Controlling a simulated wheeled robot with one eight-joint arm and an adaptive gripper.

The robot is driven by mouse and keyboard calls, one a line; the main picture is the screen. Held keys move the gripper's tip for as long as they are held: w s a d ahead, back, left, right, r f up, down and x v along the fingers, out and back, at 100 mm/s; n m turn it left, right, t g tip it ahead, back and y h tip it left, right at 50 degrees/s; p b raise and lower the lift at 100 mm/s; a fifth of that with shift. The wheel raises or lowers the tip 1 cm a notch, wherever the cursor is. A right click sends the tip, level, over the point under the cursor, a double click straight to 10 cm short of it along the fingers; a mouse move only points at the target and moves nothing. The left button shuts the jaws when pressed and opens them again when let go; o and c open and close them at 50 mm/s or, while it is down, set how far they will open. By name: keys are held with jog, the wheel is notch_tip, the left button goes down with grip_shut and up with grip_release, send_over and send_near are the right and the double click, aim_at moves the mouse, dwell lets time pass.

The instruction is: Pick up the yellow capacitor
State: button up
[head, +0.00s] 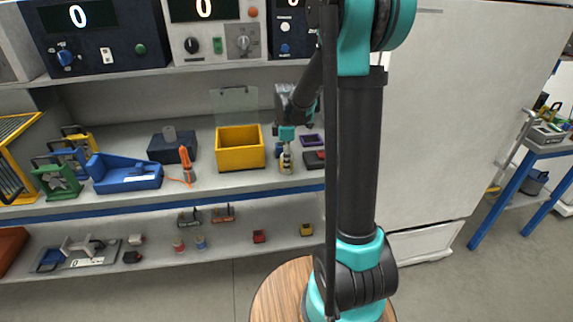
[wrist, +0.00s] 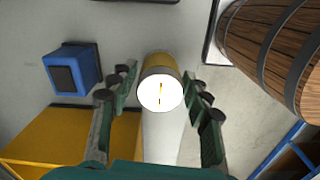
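The yellow capacitor (wrist: 158,63) is a short cylinder with a yellow side and a bright white end face turned to the wrist camera. In the head view a small pale and yellow upright thing (head: 286,166), which looks like it, stands on the shelf directly below my gripper (head: 287,142). In the wrist view my gripper (wrist: 159,82) is open, with one green finger on each side of the capacitor. Narrow gaps show between the fingers and its sides. How far the fingertips reach down its side is hard to tell.
A yellow bin (head: 240,158) stands close to the left of my gripper on the shelf (head: 215,186). An orange-handled tool (head: 187,165) and a blue holder (head: 125,175) stand further left.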

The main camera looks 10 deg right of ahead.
jog(key=c, duration=0.8)
jog(key=shift+r, duration=0.1)
